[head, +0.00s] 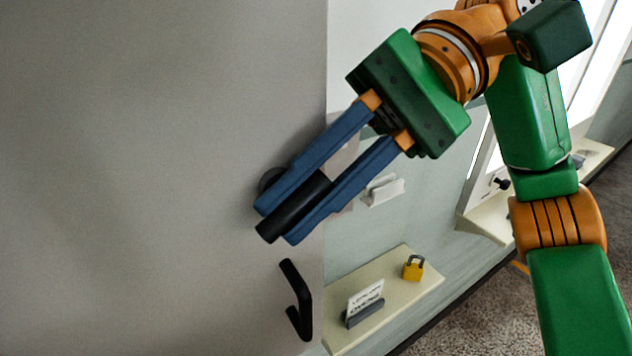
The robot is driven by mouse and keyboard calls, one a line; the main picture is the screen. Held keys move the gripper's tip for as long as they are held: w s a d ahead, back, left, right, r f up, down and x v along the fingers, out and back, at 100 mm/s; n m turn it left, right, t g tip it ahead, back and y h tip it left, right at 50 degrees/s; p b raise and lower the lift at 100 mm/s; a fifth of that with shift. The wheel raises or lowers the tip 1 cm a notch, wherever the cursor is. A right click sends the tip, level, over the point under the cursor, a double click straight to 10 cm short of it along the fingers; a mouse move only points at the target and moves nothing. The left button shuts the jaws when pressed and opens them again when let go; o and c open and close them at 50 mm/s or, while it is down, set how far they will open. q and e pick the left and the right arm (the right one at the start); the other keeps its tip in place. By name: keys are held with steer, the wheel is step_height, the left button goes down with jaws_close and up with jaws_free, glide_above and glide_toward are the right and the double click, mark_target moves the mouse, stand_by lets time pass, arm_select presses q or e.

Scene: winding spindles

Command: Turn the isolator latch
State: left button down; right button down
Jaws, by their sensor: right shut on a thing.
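The isolator latch is a black bar handle (294,207) on a dark round base (270,178), mounted on the large grey panel (150,180). The bar is tilted in the picture, its lower end pointing down and left. My right gripper (278,222) reaches in from the upper right, its two blue fingers on either side of the bar and shut on it. Part of the base and the bar's upper part are hidden behind the fingers. My left gripper is not in view.
A black bent handle (297,300) sticks out of the panel below the latch. A cream shelf (400,310) at the lower right holds a yellow padlock (413,268) and a small sign (365,300) in a grey holder. Left of the latch the panel is bare.

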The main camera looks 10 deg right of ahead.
steer(key=shift+a+f+h, duration=0.1)
steer(key=shift+f+h, duration=0.1)
steer(key=shift+h, duration=0.3)
steer(key=c, duration=0.9)
jaws_free()
steer(key=shift+c, duration=0.2)
steer(key=shift+o, duration=0.7)
steer(key=shift+a+r, duration=0.1)
steer(key=shift+a, duration=0.25)
